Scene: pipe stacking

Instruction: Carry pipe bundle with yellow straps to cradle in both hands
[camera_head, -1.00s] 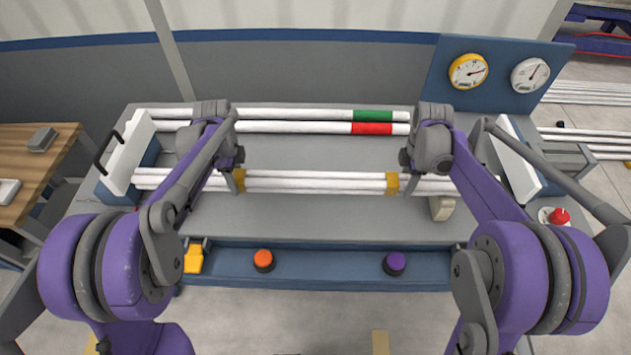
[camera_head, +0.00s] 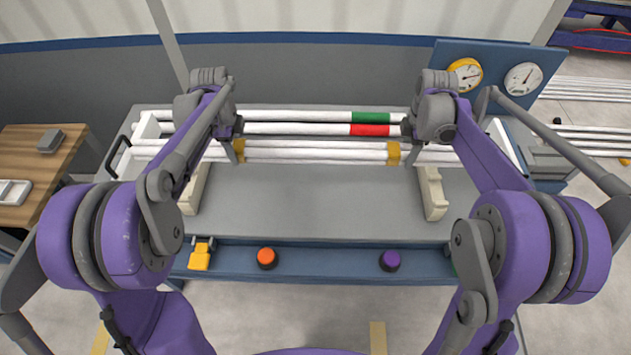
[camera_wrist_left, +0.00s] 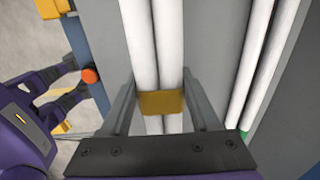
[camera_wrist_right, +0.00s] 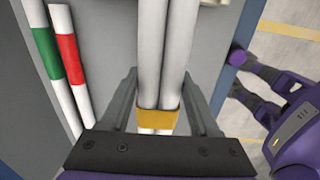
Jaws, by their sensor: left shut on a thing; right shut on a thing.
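The white pipe bundle (camera_head: 315,152) lies level across the head view, with a yellow strap near each end. My left gripper (camera_head: 237,152) is shut on it at the left strap (camera_wrist_left: 162,103). My right gripper (camera_head: 398,152) is shut on it at the right strap (camera_wrist_right: 157,121). In each wrist view the pipes run between the fingers. Two beige supports, one left (camera_head: 193,192) and one right (camera_head: 433,195), stand nearer on the grey bench; they look like the cradle, and no pipes lie on them. The bundle's height above the bench is hard to tell.
Behind the bundle lie white pipes with green (camera_head: 370,118) and red (camera_head: 372,130) bands. Orange (camera_head: 266,258) and purple (camera_head: 390,260) buttons sit on the front rail. Gauges (camera_head: 465,74) stand at back right, a wooden table (camera_head: 38,165) at left. The bench middle is clear.

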